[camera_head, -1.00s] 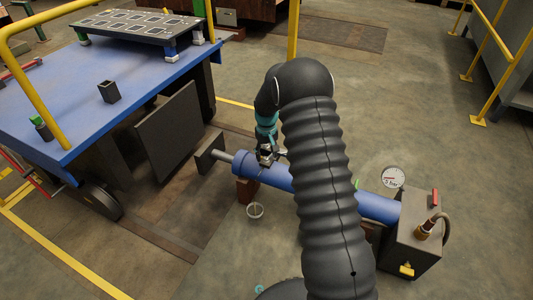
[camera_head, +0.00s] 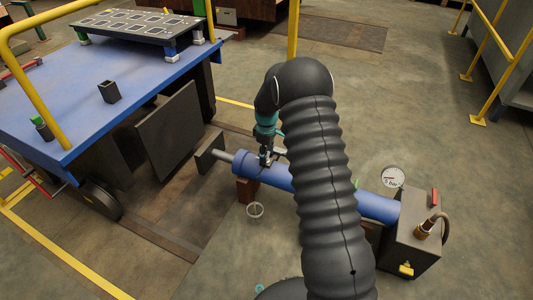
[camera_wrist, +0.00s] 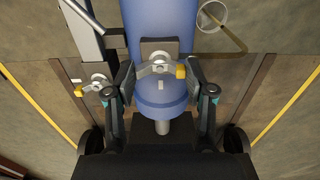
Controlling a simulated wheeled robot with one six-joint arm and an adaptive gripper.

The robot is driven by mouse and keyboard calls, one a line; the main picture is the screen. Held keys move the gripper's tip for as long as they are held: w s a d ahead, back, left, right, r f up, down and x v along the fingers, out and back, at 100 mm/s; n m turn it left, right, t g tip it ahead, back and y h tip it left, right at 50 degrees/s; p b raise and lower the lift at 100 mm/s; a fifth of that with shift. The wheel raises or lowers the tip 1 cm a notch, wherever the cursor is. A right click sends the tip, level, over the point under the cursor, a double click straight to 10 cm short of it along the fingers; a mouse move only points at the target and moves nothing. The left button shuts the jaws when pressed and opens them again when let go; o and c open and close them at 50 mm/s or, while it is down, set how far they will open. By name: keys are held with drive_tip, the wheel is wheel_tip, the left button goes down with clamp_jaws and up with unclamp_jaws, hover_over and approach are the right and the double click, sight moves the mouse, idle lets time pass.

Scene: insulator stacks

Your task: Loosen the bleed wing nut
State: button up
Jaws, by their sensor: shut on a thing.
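The bleed wing nut is most likely the silvery wing nut with a yellow tip (camera_wrist: 160,65) on the blue cylinder (camera_wrist: 160,25), seen in the wrist view. My gripper (camera_wrist: 160,73) is shut on it, with one finger pad at each side of its wings. In the head view, my gripper (camera_head: 268,160) is at the left end of the blue cylinder (camera_head: 376,206). The nut is too small to make out there, and my arm hides the cylinder's middle. A second wing nut with a yellow tip (camera_wrist: 97,83) sits left of the cylinder in the wrist view.
A pressure gauge (camera_head: 393,177) stands by the cylinder's right end, beside a dark box (camera_head: 412,240) with a hose. A clear round cup (camera_head: 255,211) is below the left end. A blue cart (camera_head: 60,90) stands at left. Open floor lies at the front left.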

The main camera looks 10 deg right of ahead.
drive_tip(key=shift+n, duration=0.4)
drive_tip(key=o, duration=1.2)
drive_tip(key=shift+c, duration=0.2)
wheel_tip(320, 180, up, 12)
